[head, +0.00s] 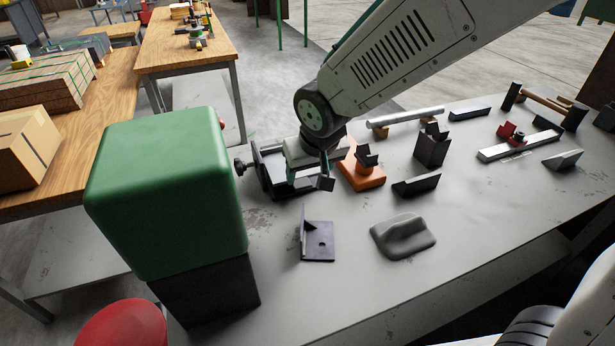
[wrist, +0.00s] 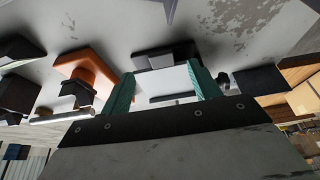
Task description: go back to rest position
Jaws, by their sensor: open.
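My gripper (head: 308,178) hangs over the grey steel table, to the right of the green block, at the end of my arm coming from the upper right. In the wrist view its two teal fingers (wrist: 162,82) stand apart with nothing held between them. A dark block (wrist: 165,54) lies beyond the fingertips in the wrist view. Whether the fingers touch the fixture cannot be told.
A green block (head: 165,190) on a dark base stands close at left. An orange base (head: 361,176) with a dark V-block is right of my gripper. A dark bracket (head: 318,245) and a grey lump (head: 403,236) lie in front. The table's front right is clear.

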